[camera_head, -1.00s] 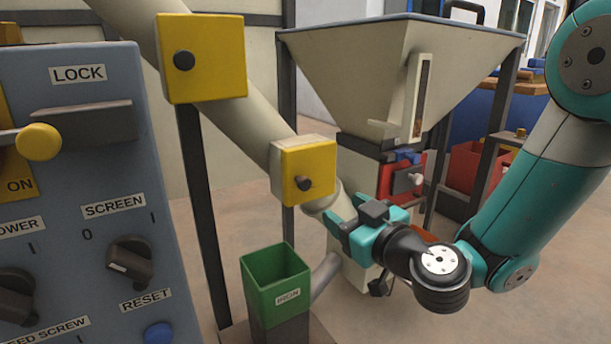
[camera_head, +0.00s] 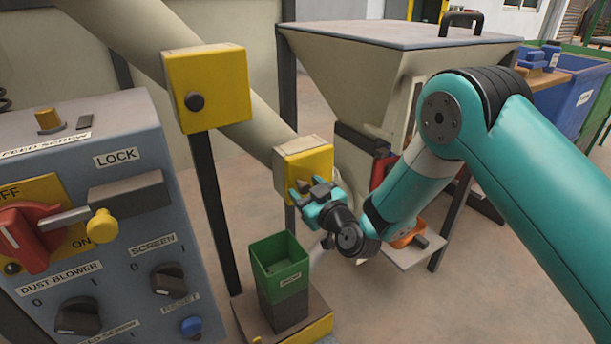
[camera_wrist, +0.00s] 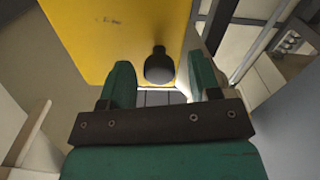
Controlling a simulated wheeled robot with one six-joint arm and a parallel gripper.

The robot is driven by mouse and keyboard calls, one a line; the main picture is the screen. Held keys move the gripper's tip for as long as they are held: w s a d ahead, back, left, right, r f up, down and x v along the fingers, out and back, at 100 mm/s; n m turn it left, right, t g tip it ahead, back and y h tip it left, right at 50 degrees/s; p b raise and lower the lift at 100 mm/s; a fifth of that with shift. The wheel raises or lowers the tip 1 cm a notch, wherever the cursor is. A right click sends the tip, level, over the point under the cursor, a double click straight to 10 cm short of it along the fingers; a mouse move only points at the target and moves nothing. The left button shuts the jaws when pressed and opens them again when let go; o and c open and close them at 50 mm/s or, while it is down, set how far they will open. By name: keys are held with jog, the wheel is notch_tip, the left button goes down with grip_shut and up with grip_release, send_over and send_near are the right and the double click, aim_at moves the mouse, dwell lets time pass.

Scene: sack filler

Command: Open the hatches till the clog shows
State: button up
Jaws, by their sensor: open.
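A pale diagonal tube (camera_head: 128,40) carries two yellow hatches, each with a dark knob. The upper hatch (camera_head: 222,75) is shut, with its knob (camera_head: 194,101) clear. The lower hatch (camera_head: 305,150) also looks shut; my gripper (camera_head: 306,190) is in front of its lower part. In the wrist view the yellow hatch face (camera_wrist: 115,35) fills the upper left. Its black knob (camera_wrist: 158,66) shows between the open fingers of my gripper (camera_wrist: 162,75), apart from both. Whether the knob is level with the fingertips is hard to tell. No clog is in view.
A grey control panel (camera_head: 130,215) with switches stands at the left. A green bin (camera_head: 280,257) stands below the lower hatch. A hopper (camera_head: 350,75) on dark legs stands behind my arm. A dark post (camera_head: 217,205) stands under the upper hatch.

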jog(key=shift+w+a, duration=0.25)
jog(key=shift+w, duration=0.15)
grip_shut()
